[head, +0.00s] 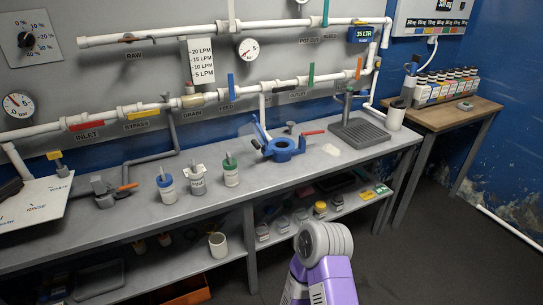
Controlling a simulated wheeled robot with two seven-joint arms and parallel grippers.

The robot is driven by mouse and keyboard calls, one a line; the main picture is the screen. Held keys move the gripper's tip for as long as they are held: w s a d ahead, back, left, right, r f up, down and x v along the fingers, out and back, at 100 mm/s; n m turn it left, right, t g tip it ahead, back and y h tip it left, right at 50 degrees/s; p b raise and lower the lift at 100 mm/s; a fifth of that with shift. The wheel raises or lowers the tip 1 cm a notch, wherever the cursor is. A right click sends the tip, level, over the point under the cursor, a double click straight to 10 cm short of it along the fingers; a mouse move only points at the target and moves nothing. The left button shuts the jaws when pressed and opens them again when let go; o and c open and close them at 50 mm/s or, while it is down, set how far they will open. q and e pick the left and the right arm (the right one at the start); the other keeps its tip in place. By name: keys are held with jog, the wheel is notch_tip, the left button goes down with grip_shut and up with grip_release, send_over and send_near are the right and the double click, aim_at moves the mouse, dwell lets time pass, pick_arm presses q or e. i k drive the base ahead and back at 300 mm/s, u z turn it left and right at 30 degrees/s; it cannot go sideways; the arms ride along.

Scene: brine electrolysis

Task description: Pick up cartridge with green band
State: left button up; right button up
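A small white cylinder with a green band (231,172) stands upright on the grey bench (300,178), left of the blue clamp. A thin stick-like part rises from its top. To its left stand two similar white cylinders, one with a grey band (197,182) and one with a blue band (167,190). A purple link of my arm with a grey ring shows at the bottom centre, well in front of the bench and apart from the cylinders. Neither gripper is in view.
A blue ring-shaped clamp (281,149) with a red handle is right of the cylinders. Pipes and valves (200,101) run along the wall behind. An orange-handled fitting (103,192) is to the left. The lower shelf (165,270) holds a white cup (218,246) and small jars.

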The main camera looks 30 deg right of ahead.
aim_at(230, 165)
jog(key=z, duration=1.9)
jog(key=i, duration=1.95)
jog(key=u, duration=2.7)
